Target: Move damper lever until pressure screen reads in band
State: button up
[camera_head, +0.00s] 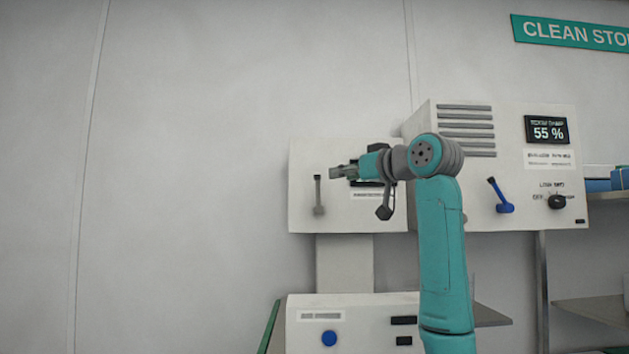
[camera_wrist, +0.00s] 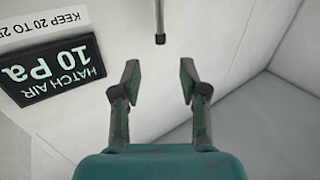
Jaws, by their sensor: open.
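The damper lever (camera_head: 318,198) is a grey handle with a dark tip, pointing up on the left white panel (camera_head: 302,160). In the wrist view the lever (camera_wrist: 158,15) comes in from the top edge, its dark end above the gap between my fingers. My gripper (camera_head: 337,172) is open beside the lever's upper end; its spread fingers (camera_wrist: 161,78) hold nothing, and the lever tip is apart from them. The pressure screen (camera_wrist: 52,73) appears upside down and reads "HATCH AIR 10 Pa". A label (camera_wrist: 40,27) by it reads "KEEP 20 TO 2", its end cut off.
A larger white cabinet (camera_head: 475,185) on the right has a 55 % screen (camera_head: 546,130), a blue lever (camera_head: 501,196) and a black knob (camera_head: 557,202). A lower white unit (camera_head: 350,302) has a blue button (camera_head: 329,338). The wall left of the panel is bare.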

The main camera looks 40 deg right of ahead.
aim_at(319, 178)
jog(key=w, duration=0.9)
jog(key=shift+w, duration=0.35)
grip_shut()
